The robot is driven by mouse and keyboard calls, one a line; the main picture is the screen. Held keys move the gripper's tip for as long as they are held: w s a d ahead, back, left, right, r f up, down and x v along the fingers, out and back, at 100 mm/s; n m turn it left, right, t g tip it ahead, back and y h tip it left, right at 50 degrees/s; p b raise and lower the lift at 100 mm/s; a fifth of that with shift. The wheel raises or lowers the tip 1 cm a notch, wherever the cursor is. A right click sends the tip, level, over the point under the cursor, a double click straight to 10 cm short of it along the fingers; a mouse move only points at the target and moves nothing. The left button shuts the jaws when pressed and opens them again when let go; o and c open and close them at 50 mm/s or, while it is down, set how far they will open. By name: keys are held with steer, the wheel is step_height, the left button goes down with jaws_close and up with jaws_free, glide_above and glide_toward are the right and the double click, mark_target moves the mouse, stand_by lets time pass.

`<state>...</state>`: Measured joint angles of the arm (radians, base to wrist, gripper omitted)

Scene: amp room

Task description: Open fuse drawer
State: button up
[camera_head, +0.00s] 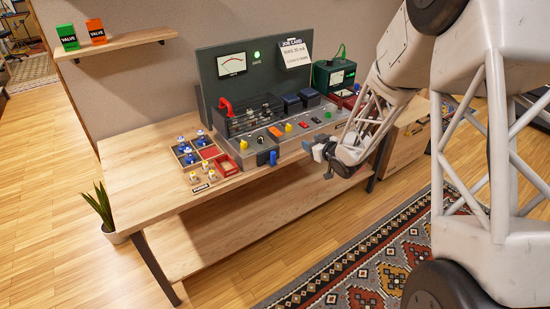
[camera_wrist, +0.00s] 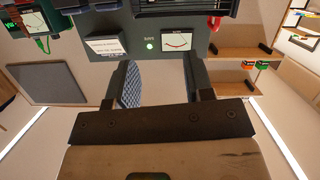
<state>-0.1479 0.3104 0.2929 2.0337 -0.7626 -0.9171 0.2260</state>
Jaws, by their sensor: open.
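The grey amp console (camera_head: 290,130) stands on the wooden bench, with coloured switches on its sloping top. On its front face, a blue handle (camera_head: 272,158) shows left of my gripper; I cannot tell whether it belongs to the fuse drawer. No drawer is clearly seen pulled out. My gripper (camera_head: 322,163) hangs in front of the console's right part, apart from the blue handle. In the wrist view my gripper (camera_wrist: 168,84) is open, with nothing between its fingers. The wrist view is upside down and shows the upright panel, not the blue handle.
A parts tray (camera_head: 226,166) with a red lining sits left of the console, beside several blue-topped and white-topped pieces. A green box (camera_head: 333,77) stands at the back right. The upright panel (camera_head: 210,66) carries a meter, a lit green lamp and a job card (camera_head: 295,53).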

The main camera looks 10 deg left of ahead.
mark_target(275, 165)
steer(key=a+f+n+g+y, duration=0.2)
steer(key=a+f+y, duration=0.3)
steer(key=f, duration=0.6)
steer(key=shift+s+a+n+g+y, duration=0.3)
steer(key=shift+s+a+g+y, duration=0.15)
steer(key=shift+a, duration=0.75)
steer(key=shift+x, duration=3.95)
steer(key=shift+c, duration=0.3)
steer(key=shift+d, duration=0.1)
jaws_close()
